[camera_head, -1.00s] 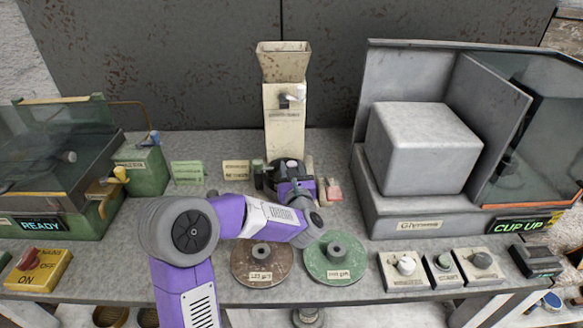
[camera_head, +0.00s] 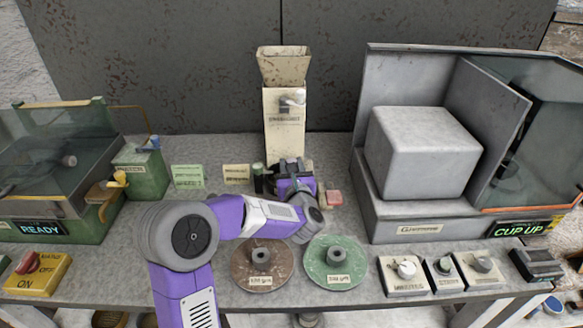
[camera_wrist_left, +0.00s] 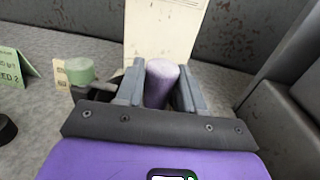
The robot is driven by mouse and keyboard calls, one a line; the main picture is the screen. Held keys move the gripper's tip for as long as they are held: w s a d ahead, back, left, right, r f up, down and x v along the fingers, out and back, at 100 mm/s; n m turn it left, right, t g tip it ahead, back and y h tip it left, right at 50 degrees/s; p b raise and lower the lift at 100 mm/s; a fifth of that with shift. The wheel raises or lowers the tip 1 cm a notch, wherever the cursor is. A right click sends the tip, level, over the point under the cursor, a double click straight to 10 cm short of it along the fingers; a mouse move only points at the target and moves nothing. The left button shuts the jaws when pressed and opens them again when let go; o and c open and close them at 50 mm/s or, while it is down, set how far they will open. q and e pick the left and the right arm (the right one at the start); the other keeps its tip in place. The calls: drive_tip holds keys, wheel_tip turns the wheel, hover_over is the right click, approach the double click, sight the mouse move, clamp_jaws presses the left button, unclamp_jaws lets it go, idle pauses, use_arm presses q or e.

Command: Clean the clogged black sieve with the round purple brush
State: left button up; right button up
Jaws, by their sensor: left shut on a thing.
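My left gripper (camera_head: 290,172) is at the middle of the table, in front of the tall cream funnel column. In the left wrist view its fingers (camera_wrist_left: 160,88) are shut on a pale purple cylinder (camera_wrist_left: 160,82), which looks like the round purple brush. Its lower part is hidden by the gripper. In the head view the gripper and arm cover it. I cannot pick out the black sieve with certainty. A black round edge (camera_wrist_left: 6,130) shows at the left border of the left wrist view. My right gripper is not in view.
The cream funnel column (camera_head: 284,120) stands close behind. A green-topped jar (camera_head: 258,180) is just left of the gripper, a pink block (camera_head: 333,197) right. Brown (camera_head: 250,285) and green discs (camera_head: 345,272) lie in front. A grey machine (camera_head: 395,218) is at right.

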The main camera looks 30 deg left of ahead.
use_arm(q)
drive_tip(key=shift+f, duration=0.7)
idle(0.5)
drive_tip(key=shift+x, duration=0.85)
drive_tip(key=shift+v, duration=1.8)
drive_tip(key=shift+x, duration=1.8)
drive_tip(key=shift+v, duration=1.85)
drive_tip(key=shift+a, duration=0.1)
